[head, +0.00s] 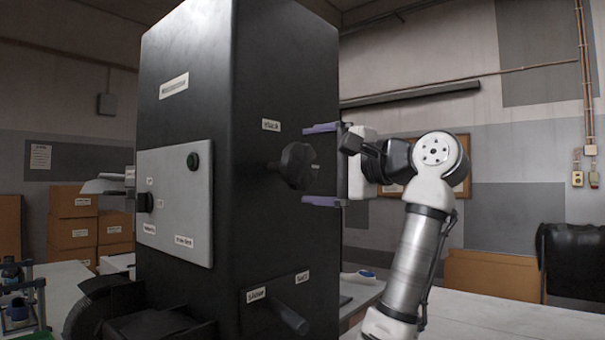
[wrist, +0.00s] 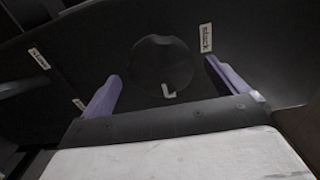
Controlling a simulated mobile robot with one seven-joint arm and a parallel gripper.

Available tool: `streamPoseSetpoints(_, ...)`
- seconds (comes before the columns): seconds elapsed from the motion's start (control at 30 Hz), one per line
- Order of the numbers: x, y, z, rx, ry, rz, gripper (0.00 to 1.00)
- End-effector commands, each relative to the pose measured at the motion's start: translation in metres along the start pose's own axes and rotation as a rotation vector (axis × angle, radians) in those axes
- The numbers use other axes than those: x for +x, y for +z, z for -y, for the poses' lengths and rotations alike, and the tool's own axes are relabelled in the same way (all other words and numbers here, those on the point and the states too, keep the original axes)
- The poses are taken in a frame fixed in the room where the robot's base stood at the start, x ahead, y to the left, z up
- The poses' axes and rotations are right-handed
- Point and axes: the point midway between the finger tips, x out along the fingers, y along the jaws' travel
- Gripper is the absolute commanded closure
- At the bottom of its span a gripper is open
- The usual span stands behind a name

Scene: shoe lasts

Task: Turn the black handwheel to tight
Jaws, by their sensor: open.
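The black handwheel (head: 294,165) is a lobed knob standing out from the side face of a tall black machine (head: 265,75). The fingers also show in the wrist view (wrist: 163,82). They appear apart from the handwheel.
A lever (head: 288,318) with two labels sticks out low on the same machine. A pale table (head: 500,325) extends at right; cardboard boxes (head: 75,225) are stacked at left.

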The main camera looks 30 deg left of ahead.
Motion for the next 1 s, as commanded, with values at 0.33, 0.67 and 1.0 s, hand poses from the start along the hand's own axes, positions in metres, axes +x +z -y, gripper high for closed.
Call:
streamPoseSetpoints(0.33, -0.077, 0.000, -0.003, 0.000, -0.001, -0.002, 0.02)
streamPoseSetpoints(0.67, -0.100, 0.000, 0.000, 0.001, 0.000, -0.001, 0.02)
streamPoseSetpoints(1.0, -0.100, 0.000, 0.000, 0.001, 0.000, -0.001, 0.02)
